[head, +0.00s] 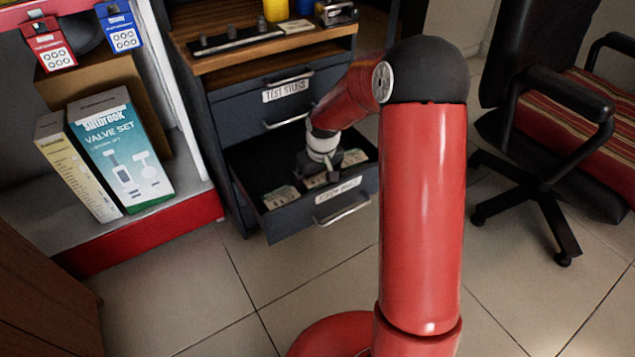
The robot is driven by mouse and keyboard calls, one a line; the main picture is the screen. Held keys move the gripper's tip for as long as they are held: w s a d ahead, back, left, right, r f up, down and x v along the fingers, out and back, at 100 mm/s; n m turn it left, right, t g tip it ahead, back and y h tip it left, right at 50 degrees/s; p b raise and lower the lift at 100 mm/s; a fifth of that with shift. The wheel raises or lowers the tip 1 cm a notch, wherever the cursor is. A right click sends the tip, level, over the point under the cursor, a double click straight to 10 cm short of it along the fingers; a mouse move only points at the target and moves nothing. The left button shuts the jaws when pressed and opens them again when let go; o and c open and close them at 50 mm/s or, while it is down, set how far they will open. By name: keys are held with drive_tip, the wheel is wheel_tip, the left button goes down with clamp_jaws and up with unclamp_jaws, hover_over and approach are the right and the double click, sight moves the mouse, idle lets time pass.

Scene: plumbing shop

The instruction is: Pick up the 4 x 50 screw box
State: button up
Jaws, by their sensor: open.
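The bottom drawer (345,204) of the dark cabinet is pulled open. Several small pale boxes lie in it: one at the left (281,197), one in the middle (316,181) and one toward the right (355,158). Their print is too small to read, so I cannot tell which is the 4 x 50 screw box. My gripper (328,174) points down into the drawer, over or close by the middle box, and hides part of it. The fingers are dark and small in this view. The gripper is open, and I see nothing held in it.
A closed drawer labelled "TEST STUBS" (287,92) is above. The wooden cabinet top (262,58) holds tools. A shelf with a valve set box (121,153) stands at left, an office chair (545,110) at right. The tiled floor (235,300) in front is free.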

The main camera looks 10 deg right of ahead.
drive_tip(key=c, duration=0.9)
drive_tip(key=shift+r, duration=0.1)
drive_tip(key=shift+c, duration=0.4)
drive_tip(key=shift+r, duration=0.1)
